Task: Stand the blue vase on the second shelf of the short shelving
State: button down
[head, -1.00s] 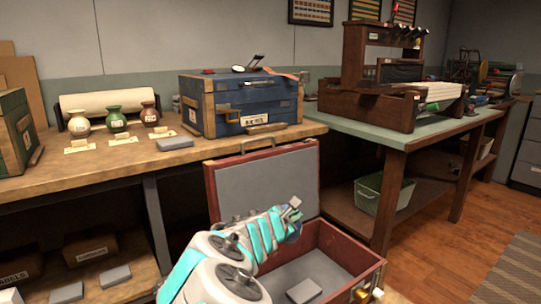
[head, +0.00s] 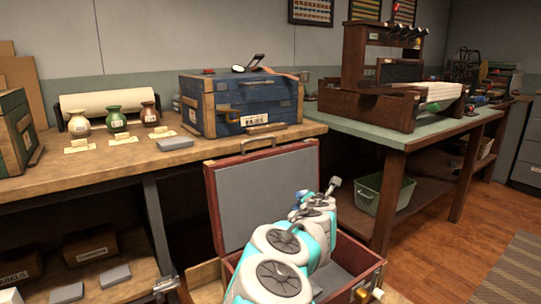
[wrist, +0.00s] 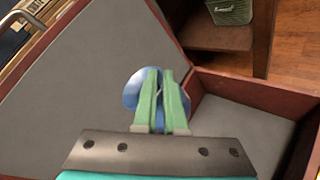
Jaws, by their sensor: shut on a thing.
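My gripper (wrist: 161,76) is shut on the blue vase (wrist: 133,92), whose rounded blue side shows behind and beside the green fingers in the wrist view. The fingers hide much of it, so its tilt is unclear. In the head view my arm covers most of the vase. My gripper is over the open red case (head: 212,210), in front of its raised grey-lined lid. I cannot make out a short shelving unit with certainty in either view.
A cream vase (head: 78,124), a green vase (head: 117,120) and a brown vase (head: 150,115) stand on the wooden bench (head: 100,183) behind cards. A blue chest (head: 235,108) stands to their right. A green basket (head: 383,194) sits under the right bench. Floor is clear at right.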

jog(key=shift+w+d+r+y, duration=0.15)
jog(key=shift+w+d+y, duration=0.15)
jog(key=shift+w, duration=0.05)
jog(key=shift+w+d+r+n+y, duration=0.4)
jog(key=shift+w+n+y, duration=0.1)
jog(key=shift+n, duration=0.1)
jog(key=shift+d+f, duration=0.1)
jog(key=shift+f, duration=0.1)
